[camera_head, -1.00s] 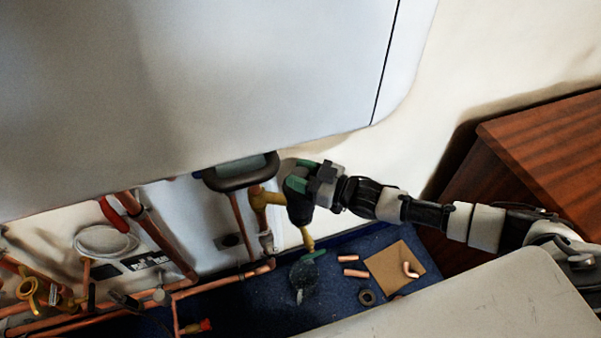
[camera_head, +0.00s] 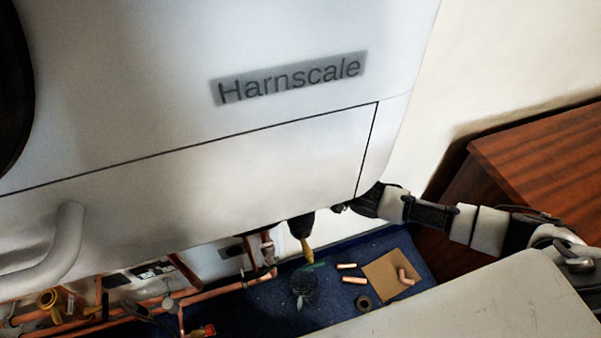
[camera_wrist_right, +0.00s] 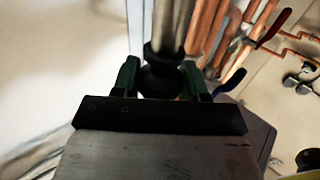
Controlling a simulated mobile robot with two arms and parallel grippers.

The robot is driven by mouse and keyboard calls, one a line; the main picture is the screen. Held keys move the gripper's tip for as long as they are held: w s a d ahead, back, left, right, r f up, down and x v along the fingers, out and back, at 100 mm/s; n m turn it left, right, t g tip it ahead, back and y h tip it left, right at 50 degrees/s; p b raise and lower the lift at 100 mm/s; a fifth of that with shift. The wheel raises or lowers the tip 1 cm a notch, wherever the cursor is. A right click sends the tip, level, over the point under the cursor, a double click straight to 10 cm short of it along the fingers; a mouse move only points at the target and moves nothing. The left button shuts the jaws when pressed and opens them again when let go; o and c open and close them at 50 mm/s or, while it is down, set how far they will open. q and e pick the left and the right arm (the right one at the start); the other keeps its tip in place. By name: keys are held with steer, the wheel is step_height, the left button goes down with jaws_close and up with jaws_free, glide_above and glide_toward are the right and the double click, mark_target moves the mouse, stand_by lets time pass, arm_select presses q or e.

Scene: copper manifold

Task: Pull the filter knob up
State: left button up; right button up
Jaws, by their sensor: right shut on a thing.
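In the right wrist view my right gripper (camera_wrist_right: 162,88) has its green fingers closed on either side of a dark round knob (camera_wrist_right: 162,78). A grey metal cylinder (camera_wrist_right: 172,25) adjoins the knob in that picture. In the head view my right arm (camera_head: 425,212) reaches in from the right, and its gripper is hidden behind the boiler's lower edge. A dark body (camera_head: 301,226) with a brass fitting (camera_head: 306,248) under it shows just below that edge; I cannot tell whether it is the filter. My left gripper is not in view.
The white boiler (camera_head: 200,180) marked Harnscale overhangs the work area. Copper pipes (camera_head: 230,288) and valves run below it. Loose copper pieces and a cardboard square (camera_head: 385,280) lie on the blue floor. A wooden cabinet (camera_head: 540,150) stands at right.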

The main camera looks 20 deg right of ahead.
steer(key=shift+r, duration=0.15)
steer(key=o, duration=1.3)
steer(key=v, duration=1.1)
steer(key=shift+b, duration=0.3)
steer(key=shift+w+a, duration=0.1)
